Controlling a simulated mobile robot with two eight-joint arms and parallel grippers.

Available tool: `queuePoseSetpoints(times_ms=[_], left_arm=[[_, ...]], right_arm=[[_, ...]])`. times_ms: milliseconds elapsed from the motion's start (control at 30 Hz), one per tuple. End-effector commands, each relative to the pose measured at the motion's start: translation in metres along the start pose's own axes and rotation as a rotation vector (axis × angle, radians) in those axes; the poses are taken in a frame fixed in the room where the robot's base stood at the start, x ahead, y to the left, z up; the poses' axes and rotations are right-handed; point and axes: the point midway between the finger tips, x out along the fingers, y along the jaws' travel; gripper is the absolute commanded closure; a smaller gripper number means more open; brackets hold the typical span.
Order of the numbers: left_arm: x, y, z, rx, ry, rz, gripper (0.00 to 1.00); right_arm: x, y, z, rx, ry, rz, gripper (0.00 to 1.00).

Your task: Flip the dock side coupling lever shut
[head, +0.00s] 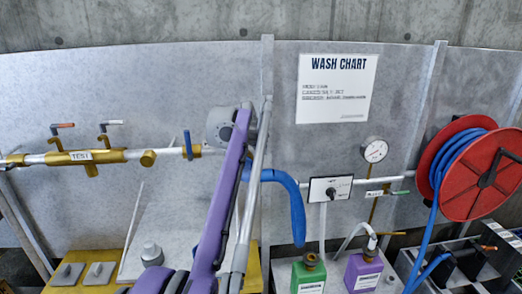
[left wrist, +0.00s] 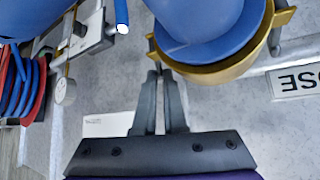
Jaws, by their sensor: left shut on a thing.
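My left arm (head: 222,195) rises through the middle of the head view, and its wrist hides the coupling area behind it. A thick blue hose (head: 285,185) comes out from behind the arm and hangs down. In the left wrist view, a brass coupling collar (left wrist: 225,70) surrounds a large blue cylinder (left wrist: 205,20). A small brass lever-like arm (left wrist: 151,47) stands at the collar's left edge. My left gripper (left wrist: 159,76) has its fingers nearly together at that arm, shut on it; the exact contact is hard to see. My right gripper is not in view.
A brass fitting (head: 85,156) marked TEST sits on the pipe at left. A blue handle (head: 188,145) stands beside a brass collar left of my arm. At right are a gauge (head: 374,150), a red hose reel (head: 470,175), and green (head: 308,275) and purple (head: 363,272) containers.

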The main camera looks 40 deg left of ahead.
Motion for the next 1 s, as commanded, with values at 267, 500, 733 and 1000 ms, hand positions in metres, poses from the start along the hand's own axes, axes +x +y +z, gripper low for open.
queuePoseSetpoints(times_ms=[267, 500, 733, 1000], left_arm=[[0.000, -0.002, 0.000, -0.041, -0.004, -0.043, 1.00], [-0.001, -0.008, 0.001, -0.137, -0.004, -0.139, 1.00], [-0.001, -0.011, 0.001, -0.171, -0.001, -0.171, 1.00], [-0.001, -0.011, 0.001, -0.171, -0.001, -0.171, 0.84]], right_arm=[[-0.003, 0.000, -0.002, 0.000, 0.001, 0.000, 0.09], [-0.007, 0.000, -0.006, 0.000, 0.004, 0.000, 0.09], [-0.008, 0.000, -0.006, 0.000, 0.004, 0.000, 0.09], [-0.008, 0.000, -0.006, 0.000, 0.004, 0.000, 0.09]])
